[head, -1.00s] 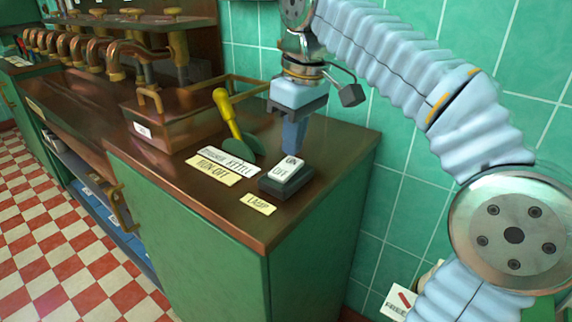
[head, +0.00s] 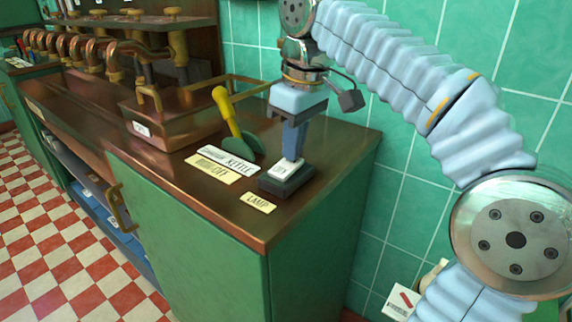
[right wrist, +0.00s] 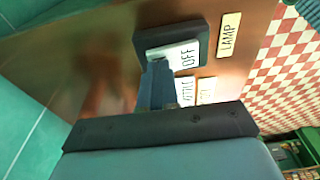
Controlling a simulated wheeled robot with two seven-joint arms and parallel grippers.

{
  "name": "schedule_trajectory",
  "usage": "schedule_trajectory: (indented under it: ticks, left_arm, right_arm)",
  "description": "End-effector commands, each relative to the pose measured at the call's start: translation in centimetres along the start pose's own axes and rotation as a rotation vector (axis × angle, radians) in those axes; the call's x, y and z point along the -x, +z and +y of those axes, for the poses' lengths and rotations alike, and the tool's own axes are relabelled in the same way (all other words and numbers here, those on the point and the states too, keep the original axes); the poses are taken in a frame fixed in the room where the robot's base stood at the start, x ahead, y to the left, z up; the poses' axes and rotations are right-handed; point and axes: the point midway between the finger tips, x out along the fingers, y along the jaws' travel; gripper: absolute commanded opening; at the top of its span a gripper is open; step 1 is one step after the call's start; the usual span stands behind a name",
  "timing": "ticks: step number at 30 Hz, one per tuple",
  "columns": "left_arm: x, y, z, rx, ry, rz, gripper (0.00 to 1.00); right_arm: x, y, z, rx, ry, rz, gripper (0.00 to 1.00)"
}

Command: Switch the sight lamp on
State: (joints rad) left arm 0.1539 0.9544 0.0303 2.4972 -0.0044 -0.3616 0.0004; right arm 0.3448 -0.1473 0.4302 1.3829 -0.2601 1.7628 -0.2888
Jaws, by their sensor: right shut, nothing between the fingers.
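The lamp switch is a white rocker in a dark base (head: 287,181) on the copper counter. A yellow "LAMP" label (head: 258,203) lies in front of it. My right gripper (head: 292,157) is shut and empty, pointing down, with its fingertips at the rocker's far end, over where "ON" was printed. In the right wrist view the fingers (right wrist: 157,85) cover that end of the rocker (right wrist: 180,55), and "OFF" stays readable at the other end. They look to be touching the rocker. My left gripper is not in view.
A yellow-handled lever (head: 228,115) with a green base stands left of the switch, near "KETTLE" and "RUN-OFF" labels (head: 213,168). A copper box (head: 165,125) and pipes are further left. The tiled wall (head: 400,190) is close on the right.

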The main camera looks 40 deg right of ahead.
Motion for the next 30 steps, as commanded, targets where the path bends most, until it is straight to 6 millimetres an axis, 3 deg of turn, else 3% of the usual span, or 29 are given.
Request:
schedule_trajectory:
  ticks: [11, 20, 30]
  left_arm:
    - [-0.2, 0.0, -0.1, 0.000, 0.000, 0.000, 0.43]
    - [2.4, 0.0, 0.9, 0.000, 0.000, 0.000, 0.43]
    - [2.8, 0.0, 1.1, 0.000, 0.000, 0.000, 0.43]
  right_arm:
    - [-0.3, 0.1, 0.0, 0.000, 0.000, 0.000, 0.00]
    - [2.3, -0.3, 0.0, 0.000, 0.000, 0.000, 0.00]
    - [4.9, -0.8, 0.0, 0.002, 0.000, 0.001, 0.00]
